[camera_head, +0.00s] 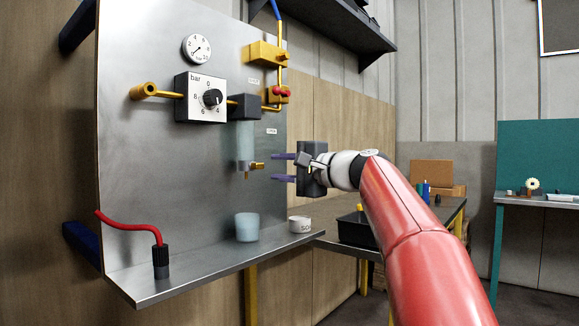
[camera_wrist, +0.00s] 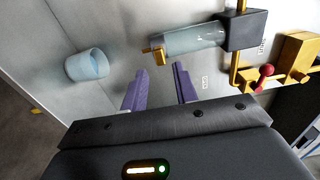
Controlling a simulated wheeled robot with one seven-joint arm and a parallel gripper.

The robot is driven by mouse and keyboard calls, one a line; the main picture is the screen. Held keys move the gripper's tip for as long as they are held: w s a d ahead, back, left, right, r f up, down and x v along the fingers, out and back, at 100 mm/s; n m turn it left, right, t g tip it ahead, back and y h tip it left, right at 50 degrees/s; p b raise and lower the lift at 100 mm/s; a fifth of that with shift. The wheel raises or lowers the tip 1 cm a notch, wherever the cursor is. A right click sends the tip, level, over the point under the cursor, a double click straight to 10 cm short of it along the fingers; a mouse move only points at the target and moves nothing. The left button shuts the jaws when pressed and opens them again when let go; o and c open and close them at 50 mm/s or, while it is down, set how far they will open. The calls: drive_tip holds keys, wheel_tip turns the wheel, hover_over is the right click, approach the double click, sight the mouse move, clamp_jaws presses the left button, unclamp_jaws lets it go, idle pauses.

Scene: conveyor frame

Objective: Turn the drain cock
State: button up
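The drain cock (camera_head: 257,166) is a small brass piece at the bottom of a clear, bluish filter bowl (camera_head: 244,143) on the metal panel. In the wrist view the drain cock (camera_wrist: 155,56) is at the bowl's left end, beyond my fingers. My gripper (camera_head: 273,167) points left toward the cock, just to its right, with a small gap between. It also shows in the wrist view (camera_wrist: 160,77), its two purple fingers apart and nothing between them.
A bluish cup (camera_head: 248,227) stands on the ledge below the bowl, with a white round container (camera_head: 299,225) to its right. A red hose (camera_head: 130,226) ends in a black fitting at left. A dial regulator (camera_head: 207,98) and red-handled valve (camera_head: 281,92) sit above.

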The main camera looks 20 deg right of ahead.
sight(261, 166)
drive_tip(key=p+x, duration=0.2)
drive_tip(key=x, duration=0.3)
drive_tip(key=shift+w+a, duration=0.15)
drive_tip(key=shift+w, duration=0.05)
drive_tip(key=c, duration=0.6)
drive_tip(key=m, duration=0.3)
drive_tip(key=shift+m, duration=0.4)
drive_tip(key=m, duration=0.8)
drive_tip(key=shift+m, duration=0.3)
drive_tip(key=m, duration=0.4)
drive_tip(key=shift+f+m, duration=0.1)
drive_tip(key=shift+m, duration=0.3)
drive_tip(key=o, duration=0.4)
drive_tip(key=shift+c, duration=0.2)
drive_tip(key=o, duration=0.5)
